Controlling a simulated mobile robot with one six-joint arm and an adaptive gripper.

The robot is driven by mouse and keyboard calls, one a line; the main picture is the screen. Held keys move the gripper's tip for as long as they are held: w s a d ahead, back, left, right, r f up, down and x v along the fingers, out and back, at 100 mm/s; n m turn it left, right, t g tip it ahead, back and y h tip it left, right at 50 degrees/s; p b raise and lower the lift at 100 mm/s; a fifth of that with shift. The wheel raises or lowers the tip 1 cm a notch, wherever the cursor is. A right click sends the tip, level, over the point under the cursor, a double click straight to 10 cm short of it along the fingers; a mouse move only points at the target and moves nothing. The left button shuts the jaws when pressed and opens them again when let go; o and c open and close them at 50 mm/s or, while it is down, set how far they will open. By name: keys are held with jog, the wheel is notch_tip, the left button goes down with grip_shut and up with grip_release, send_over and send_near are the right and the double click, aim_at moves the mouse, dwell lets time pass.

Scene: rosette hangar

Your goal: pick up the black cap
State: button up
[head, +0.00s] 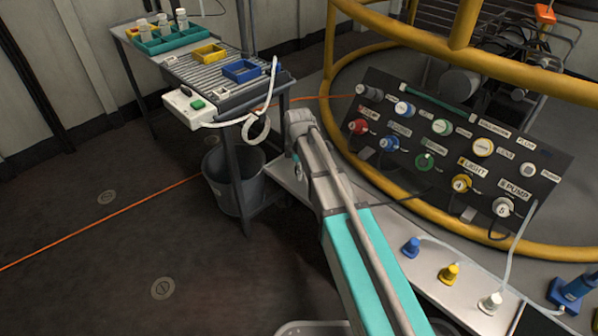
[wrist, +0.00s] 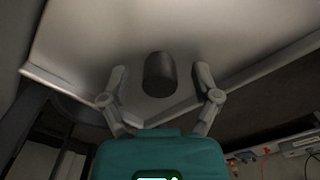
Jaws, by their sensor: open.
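The black cap (wrist: 159,76) shows in the wrist view as a dark cylinder on a pale grey surface. My gripper (wrist: 161,71) is open, with one finger on either side of the cap and a visible gap to each. I cannot tell how far the fingertips are above the surface. In the head view my arm covers the far left end of the pale bench (head: 462,295), and neither the cap nor the fingers can be made out there.
A dark sloped panel (head: 405,168) with coloured, labelled knobs stands behind the bench, inside a yellow rail (head: 334,165). Blue (head: 411,247), yellow (head: 449,273) and white (head: 490,303) plugs stand along the bench. A grey bin (head: 232,183) and a roller table (head: 205,75) are at left.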

dwell(0.3)
jog(key=c, duration=1)
jog(key=shift+r, duration=0.15)
notch_tip(320, 180, up, 3)
jog(key=p, duration=0.3)
jog(key=s+d+r+p, duration=0.1)
jog(key=s+r+p, duration=0.2)
jog(key=s, duration=0.1)
jog(key=s+d+r+p, duration=0.1)
jog(key=s+r+p, duration=0.2)
jog(key=s, duration=0.2)
jog(key=s+d+r+p, duration=0.1)
jog(key=s+r+p, duration=0.2)
jog(key=s+p, duration=0.1)
jog(key=shift+s+d+r, duration=0.15)
jog(key=shift+s+r, duration=0.2)
